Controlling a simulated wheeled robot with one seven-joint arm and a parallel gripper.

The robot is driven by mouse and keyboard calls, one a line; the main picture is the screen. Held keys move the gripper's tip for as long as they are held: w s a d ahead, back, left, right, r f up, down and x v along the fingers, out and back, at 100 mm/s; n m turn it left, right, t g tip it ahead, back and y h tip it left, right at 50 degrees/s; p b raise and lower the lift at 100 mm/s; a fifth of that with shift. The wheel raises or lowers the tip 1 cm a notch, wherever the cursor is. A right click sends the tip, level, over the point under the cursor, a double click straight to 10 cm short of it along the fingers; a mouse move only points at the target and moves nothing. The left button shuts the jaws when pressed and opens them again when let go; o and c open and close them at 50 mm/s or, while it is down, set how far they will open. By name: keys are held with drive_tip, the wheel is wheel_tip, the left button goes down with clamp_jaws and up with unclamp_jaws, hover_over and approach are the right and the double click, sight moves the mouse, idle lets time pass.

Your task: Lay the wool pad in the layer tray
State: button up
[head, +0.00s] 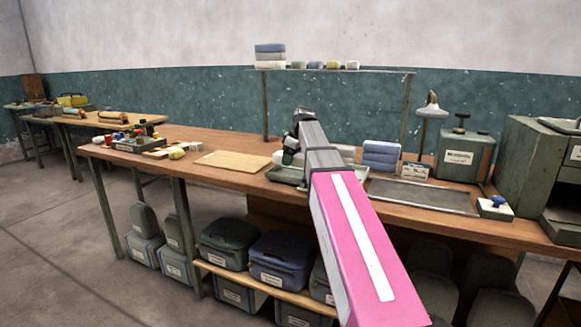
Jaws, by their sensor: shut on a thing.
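My gripper (290,150) hangs from the end of my pink and grey arm, over the middle of the long wooden bench, and is partly hidden by my arm. It is shut on a small pale thing (279,158) that looks like the wool pad; its outline is hard to make out. A shallow grey-green tray (284,176), seemingly the layer tray, lies just below my gripper, its right part hidden behind my arm. I cannot tell whether the pad touches the tray.
A folded blue stack (381,155) and a wide dark flat tray (422,197) are right of my arm. A tan board (233,160) lies left. A raised shelf (340,71) with pads stands behind. A green canister (464,157) and a large green cabinet (530,160) are at the right.

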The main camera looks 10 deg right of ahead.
sight(290, 174)
drive_tip(key=shift+f, duration=1.65)
drive_tip(key=shift+f, duration=0.55)
drive_tip(key=o, duration=1)
drive_tip(key=shift+r, duration=0.1)
drive_tip(key=shift+r, duration=0.3)
drive_tip(key=v, duration=1.2)
drive_tip(key=shift+r, duration=0.2)
